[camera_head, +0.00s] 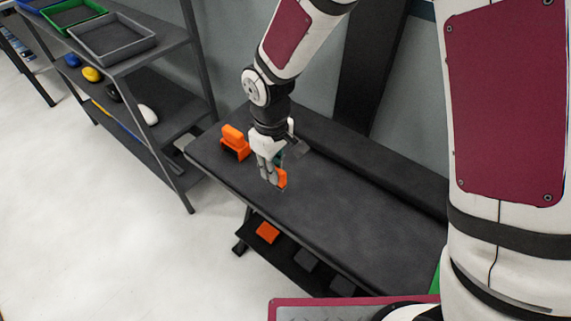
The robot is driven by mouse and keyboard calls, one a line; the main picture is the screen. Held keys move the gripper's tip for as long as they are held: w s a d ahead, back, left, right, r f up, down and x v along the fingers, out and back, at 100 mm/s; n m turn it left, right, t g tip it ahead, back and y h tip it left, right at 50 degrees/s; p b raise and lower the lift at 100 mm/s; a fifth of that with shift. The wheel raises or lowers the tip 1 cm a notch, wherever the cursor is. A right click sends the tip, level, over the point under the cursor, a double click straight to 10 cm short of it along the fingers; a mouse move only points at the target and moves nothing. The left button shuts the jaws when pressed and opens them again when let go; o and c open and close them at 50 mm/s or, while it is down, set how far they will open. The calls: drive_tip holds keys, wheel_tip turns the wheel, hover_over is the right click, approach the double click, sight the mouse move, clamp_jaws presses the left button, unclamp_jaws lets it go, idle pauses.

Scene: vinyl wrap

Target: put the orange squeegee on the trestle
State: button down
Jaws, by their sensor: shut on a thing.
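My gripper (269,181) is shut on a small orange piece, which looks like the orange squeegee (281,178). The gripper points down over the dark top of the trestle (330,215), toward its left end. The fingers hide part of the squeegee. I cannot tell whether its lower edge touches the top or hangs just above it.
An orange block-like holder (235,144) stands on the top, left of my gripper. A flat orange piece (267,232) lies on the low shelf below. A grey shelf rack (180,120) with trays stands at left. The top's front middle is clear.

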drive_tip(key=w+d, duration=0.2)
drive_tip(key=shift+w+f, duration=0.15)
drive_tip(key=shift+w, duration=0.15)
drive_tip(key=shift+w+d+f, duration=0.15)
drive_tip(key=shift+w+f, duration=0.05)
drive_tip(key=shift+f, duration=0.7)
drive_tip(key=shift+w+d+f, duration=0.1)
drive_tip(key=shift+w+f, duration=0.05)
drive_tip(key=shift+f, duration=0.75)
drive_tip(key=shift+f, duration=0.1)
drive_tip(key=c, duration=1.5)
unclamp_jaws()
drive_tip(key=shift+c, duration=0.2)
